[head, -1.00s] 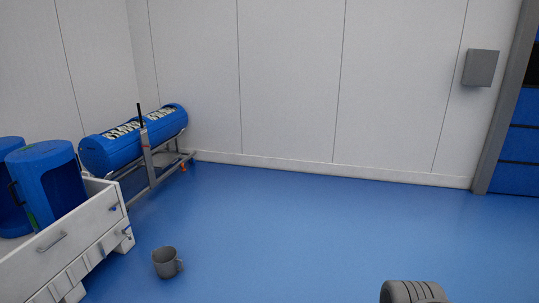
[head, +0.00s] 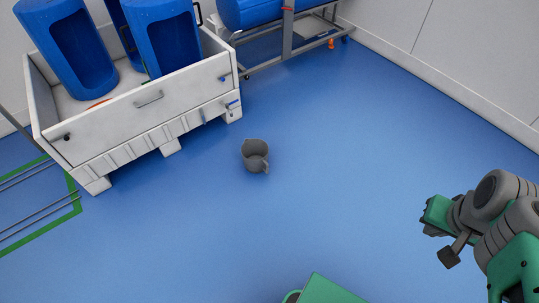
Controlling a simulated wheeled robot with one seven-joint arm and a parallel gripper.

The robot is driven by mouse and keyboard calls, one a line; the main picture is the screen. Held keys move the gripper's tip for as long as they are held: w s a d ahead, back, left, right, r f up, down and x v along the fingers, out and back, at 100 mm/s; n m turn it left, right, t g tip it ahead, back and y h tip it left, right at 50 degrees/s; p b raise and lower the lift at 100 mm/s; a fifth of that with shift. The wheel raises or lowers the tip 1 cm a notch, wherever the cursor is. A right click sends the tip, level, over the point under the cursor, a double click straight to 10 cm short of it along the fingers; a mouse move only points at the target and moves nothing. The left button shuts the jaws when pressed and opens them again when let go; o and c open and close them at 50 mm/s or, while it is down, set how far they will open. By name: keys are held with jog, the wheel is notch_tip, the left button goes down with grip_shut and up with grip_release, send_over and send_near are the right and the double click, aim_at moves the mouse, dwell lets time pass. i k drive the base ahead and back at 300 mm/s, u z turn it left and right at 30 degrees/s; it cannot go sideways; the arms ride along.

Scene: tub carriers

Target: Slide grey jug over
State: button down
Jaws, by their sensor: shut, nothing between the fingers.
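A white crate (head: 108,128) with blue tubs (head: 168,45) stands left of the jug. A metal rack (head: 288,38) bears a blue barrel behind. An orange cone-like thing (head: 331,43) is by the rack. The floor right of the jug is clear.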

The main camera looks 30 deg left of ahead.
aim_at(255, 152)
jog(key=u, duration=0.35)
jog(key=i, duration=1.15)
jog(key=u, duration=1.6)
jog(key=i, duration=0.95)
jog(key=u, duration=1.5)
jog(key=i, duration=0.6)
jog(key=u, duration=0.2)
